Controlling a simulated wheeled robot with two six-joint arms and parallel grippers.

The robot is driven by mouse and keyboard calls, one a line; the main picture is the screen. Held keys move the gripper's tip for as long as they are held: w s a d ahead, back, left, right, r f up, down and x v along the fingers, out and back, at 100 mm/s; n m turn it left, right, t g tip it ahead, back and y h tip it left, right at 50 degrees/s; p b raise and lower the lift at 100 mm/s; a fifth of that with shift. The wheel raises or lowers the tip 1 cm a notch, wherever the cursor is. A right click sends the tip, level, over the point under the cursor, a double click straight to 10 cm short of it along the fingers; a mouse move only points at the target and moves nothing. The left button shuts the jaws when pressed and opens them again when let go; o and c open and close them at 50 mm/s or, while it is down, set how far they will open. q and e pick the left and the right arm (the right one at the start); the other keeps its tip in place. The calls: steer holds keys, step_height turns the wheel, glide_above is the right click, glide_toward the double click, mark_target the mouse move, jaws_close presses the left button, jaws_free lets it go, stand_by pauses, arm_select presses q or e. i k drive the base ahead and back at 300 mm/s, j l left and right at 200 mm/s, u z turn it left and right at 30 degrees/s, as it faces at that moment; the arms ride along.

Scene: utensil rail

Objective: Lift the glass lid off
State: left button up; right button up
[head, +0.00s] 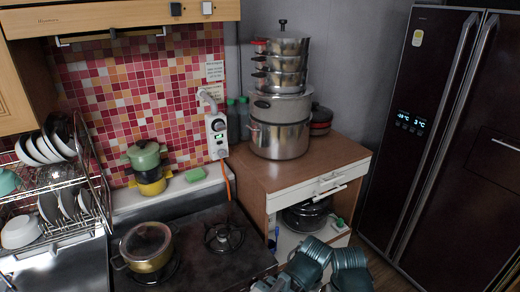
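A glass lid (146,239) with a dark knob sits on a yellow-gold pot (150,262) on the stove, at the lower left of the head view. The lid lies on the pot's rim and looks level. The pot has a side handle at its left. Teal ridged parts of my own arms show at the bottom edge, right of the stove and well apart from the pot. I make out no gripper fingers in this view.
A bare burner (223,236) is right of the pot. A dish rack (55,190) with plates stands at the left. Small stacked pots (148,168) and a green sponge (195,174) are on the ledge behind. Tall steel pots (279,125) stand on the wooden cabinet (258,174).

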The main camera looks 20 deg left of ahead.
mark_target(145, 242)
steer(key=u, duration=1.75)
